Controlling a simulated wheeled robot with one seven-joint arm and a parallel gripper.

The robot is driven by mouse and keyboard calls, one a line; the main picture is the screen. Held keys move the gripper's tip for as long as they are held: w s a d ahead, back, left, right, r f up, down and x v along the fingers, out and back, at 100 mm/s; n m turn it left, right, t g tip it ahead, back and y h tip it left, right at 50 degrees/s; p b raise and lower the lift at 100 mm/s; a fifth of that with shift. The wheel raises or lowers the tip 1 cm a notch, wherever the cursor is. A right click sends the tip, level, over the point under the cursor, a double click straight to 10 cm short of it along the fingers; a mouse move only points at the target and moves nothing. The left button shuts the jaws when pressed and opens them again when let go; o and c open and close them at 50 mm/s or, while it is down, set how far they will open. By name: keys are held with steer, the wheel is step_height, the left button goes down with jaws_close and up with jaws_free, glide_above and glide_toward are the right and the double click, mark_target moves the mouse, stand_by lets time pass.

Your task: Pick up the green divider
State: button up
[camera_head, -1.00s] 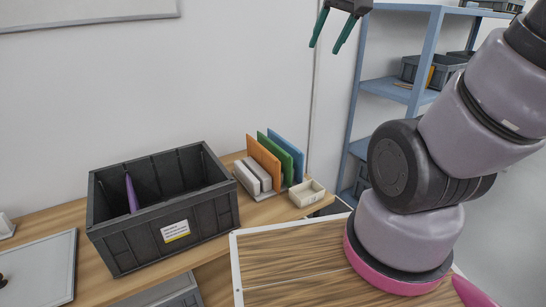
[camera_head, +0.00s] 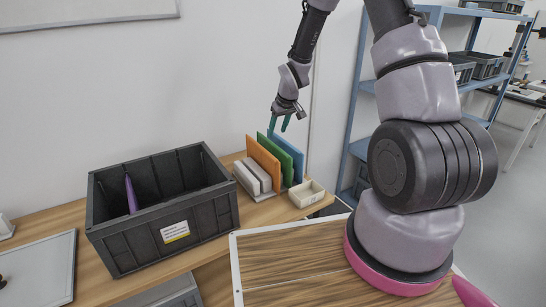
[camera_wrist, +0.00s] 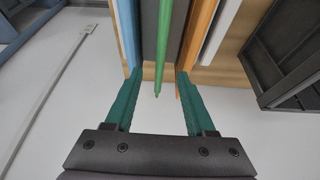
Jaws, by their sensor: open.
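The green divider (camera_head: 278,158) stands upright between the orange divider (camera_head: 263,158) and the blue divider (camera_head: 288,154) in a holder on the wooden table. My gripper (camera_head: 280,124) is open and empty just above the dividers' tops. In the wrist view, the green divider (camera_wrist: 162,50) appears as a thin edge between the two teal fingers of my gripper (camera_wrist: 157,95), touching neither. The blue divider (camera_wrist: 127,30) and the orange divider (camera_wrist: 198,35) lie roughly in line with the fingers. The divider's lower part is hidden in the head view.
A dark grey crate (camera_head: 205,208) with a purple piece (camera_head: 131,193) inside stands left of the dividers. A small cream box (camera_head: 306,194) stands to the right. A wall is close behind.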

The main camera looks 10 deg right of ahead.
glide_above(271, 149)
steer(key=s, duration=0.2)
steer(key=f, duration=0.4)
steer(key=d+f, duration=0.1)
steer(key=shift+s+f, duration=0.1)
steer(key=shift+f, duration=0.3)
steer(key=x, duration=0.6)
steer(key=shift+r, duration=0.1)
jaws_close()
